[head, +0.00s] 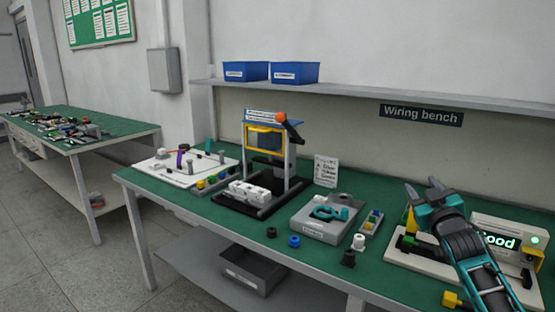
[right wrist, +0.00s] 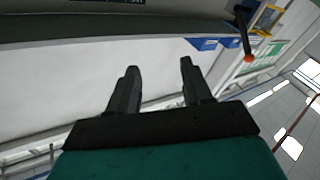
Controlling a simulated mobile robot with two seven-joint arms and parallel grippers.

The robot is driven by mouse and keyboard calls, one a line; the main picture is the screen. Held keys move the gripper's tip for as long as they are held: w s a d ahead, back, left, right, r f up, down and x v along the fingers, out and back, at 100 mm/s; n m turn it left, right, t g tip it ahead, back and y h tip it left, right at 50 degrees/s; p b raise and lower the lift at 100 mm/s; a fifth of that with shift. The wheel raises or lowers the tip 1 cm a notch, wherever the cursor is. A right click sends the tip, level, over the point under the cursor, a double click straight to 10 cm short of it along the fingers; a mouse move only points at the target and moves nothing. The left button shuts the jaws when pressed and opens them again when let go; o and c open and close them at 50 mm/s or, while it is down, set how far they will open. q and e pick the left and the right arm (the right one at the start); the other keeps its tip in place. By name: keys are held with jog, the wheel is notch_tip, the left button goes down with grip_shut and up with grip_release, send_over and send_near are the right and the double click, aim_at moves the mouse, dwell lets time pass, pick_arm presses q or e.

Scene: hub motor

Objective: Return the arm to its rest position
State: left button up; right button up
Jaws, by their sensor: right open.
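My right arm covers part of the tester. My left gripper is out of view.
A press with an orange-knobbed lever (head: 281,117) stands mid-bench. A grey fixture with a teal part (head: 328,213) and small loose parts lie between press and tester. Blue bins (head: 295,73) sit on the shelf (head: 370,95). A second cluttered table (head: 115,131) stands left.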

jog(key=s+a+f+g+y, duration=0.1)
jog(key=s+a+f+g, duration=0.25)
jog(key=s+f, duration=0.55)
jog(key=s+a+f+g+y, duration=0.15)
jog(key=s+a+f, duration=0.4)
jog(key=f, duration=0.85)
jog(key=s+a+f+g, duration=0.1)
jog(key=s+a+f, duration=0.2)
jog(key=s, duration=0.8)
jog(key=s+a+f+m+g, duration=0.1)
jog(key=s+a+f, duration=0.3)
jog(key=s, duration=0.8)
notch_tip(320, 180, down, 2)
jog(key=shift+a+f+g+y, duration=0.1)
jog(key=shift+a+g+y, duration=0.3)
jog(key=shift+g, duration=0.4)
